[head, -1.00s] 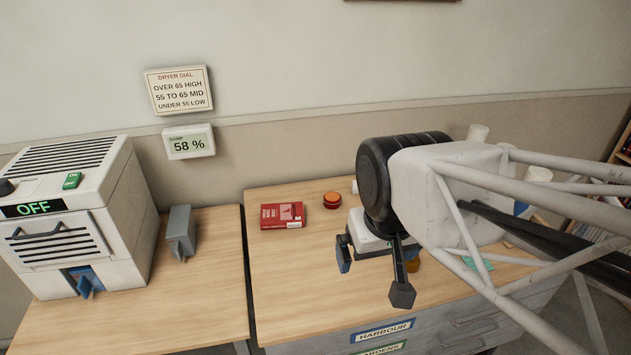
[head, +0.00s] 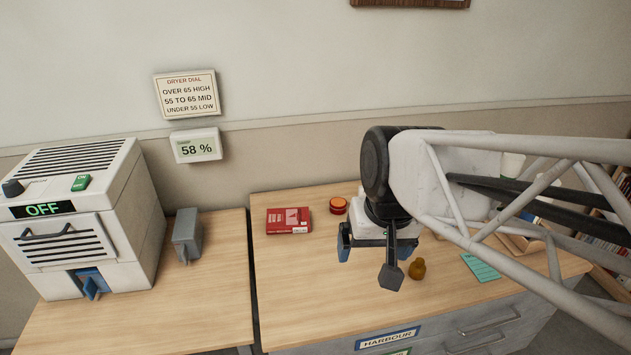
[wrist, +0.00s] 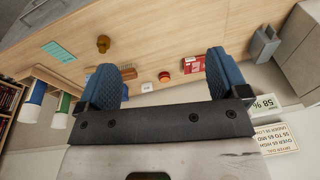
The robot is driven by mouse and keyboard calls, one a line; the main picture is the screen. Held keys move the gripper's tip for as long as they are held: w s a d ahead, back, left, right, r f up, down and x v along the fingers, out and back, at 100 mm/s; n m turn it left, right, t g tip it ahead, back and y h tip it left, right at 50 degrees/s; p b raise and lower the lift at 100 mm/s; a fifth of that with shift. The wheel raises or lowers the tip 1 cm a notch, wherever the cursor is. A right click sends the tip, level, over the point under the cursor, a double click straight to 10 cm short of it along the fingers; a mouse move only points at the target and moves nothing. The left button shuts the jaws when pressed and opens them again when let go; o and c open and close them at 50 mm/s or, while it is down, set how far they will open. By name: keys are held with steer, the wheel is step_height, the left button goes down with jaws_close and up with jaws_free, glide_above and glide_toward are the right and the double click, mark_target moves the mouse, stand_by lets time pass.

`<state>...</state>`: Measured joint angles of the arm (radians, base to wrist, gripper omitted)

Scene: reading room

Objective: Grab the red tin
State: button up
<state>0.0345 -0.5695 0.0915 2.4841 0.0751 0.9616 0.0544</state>
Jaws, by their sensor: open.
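A small round red tin with an orange top (head: 338,205) stands on the right-hand desk near the wall, just right of a flat red box (head: 288,221). In the wrist view the tin (wrist: 165,76) shows between my fingers but farther off, with the red box (wrist: 192,65) to its right. My gripper (head: 368,262) is open and empty above the desk, to the right of and nearer the camera than the tin. In the wrist view its two blue-padded fingers (wrist: 162,62) are wide apart. Nothing touches the tin except the desk.
An amber knobbed object (head: 417,269) and a green card (head: 481,267) lie right of my gripper. A brush (wrist: 124,72) and a small white block (wrist: 147,87) show in the wrist view. A grey holder (head: 186,235) and a dryer (head: 80,220) stand left. Desk front-left is clear.

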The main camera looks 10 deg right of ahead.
steer(key=w+f+m+g+y, duration=0.25)
steer(key=w+m+y, duration=0.2)
steer(key=w, duration=0.85)
steer(key=m+t+y, duration=0.6)
steer(key=m+y, duration=0.1)
steer(key=m, duration=1)
glide_toward(340, 202)
steer(key=shift+w+a+f, duration=0.3)
steer(key=shift+a, duration=0.25)
steer(key=shift+g, duration=0.25)
steer(key=shift+y+x, duration=0.25)
steer(key=shift+x, duration=1.05)
steer(key=shift+x, duration=2.65)
